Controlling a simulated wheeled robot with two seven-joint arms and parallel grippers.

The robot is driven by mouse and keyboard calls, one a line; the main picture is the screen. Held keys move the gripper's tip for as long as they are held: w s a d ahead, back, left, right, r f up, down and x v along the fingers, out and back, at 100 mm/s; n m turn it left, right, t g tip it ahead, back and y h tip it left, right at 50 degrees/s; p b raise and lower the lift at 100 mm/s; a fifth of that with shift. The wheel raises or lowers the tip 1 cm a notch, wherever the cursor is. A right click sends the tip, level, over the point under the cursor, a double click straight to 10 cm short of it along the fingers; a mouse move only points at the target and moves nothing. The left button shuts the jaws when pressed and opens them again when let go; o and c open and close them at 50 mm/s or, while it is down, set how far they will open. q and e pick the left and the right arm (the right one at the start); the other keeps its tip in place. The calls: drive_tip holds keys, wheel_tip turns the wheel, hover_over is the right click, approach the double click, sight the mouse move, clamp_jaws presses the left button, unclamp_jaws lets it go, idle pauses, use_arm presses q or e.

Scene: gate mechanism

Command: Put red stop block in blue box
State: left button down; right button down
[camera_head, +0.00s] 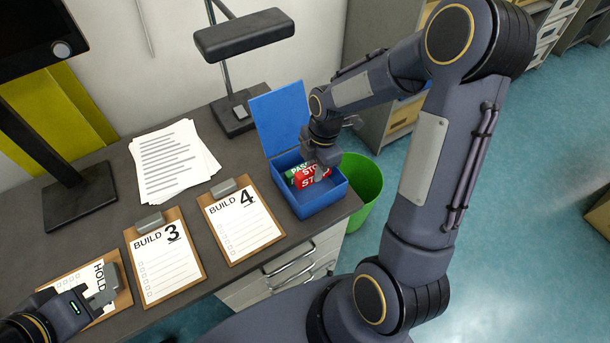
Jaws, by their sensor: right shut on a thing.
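The blue box (325,207) stands at the right end of the desk with its lid (278,118) raised at the back. My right gripper (322,172) reaches down over the box and is shut on the red stop block (313,178), which shows white STOP lettering. The block is within the box's outline; whether it touches the floor is hidden. A green block with PASS lettering (292,176) is beside it on the left. My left gripper (108,286) is at the lower left over the HOLD clipboard (75,278); its finger opening is unclear.
The BUILD 3 clipboard (165,262) and BUILD 4 clipboard (243,225) lie left of the box. Paper sheets (170,165), a lamp (243,35) and a monitor stand (80,197) are behind. A green bin (366,183) stands beside the desk on the right.

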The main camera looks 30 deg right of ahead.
wheel_tip(320, 180, down, 8)
drive_tip(key=shift+s+f, duration=0.1)
drive_tip(key=shift+f, duration=0.05)
idle(0.4)
drive_tip(key=c, duration=1.2)
unclamp_jaws()
drive_tip(key=shift+f, duration=0.1)
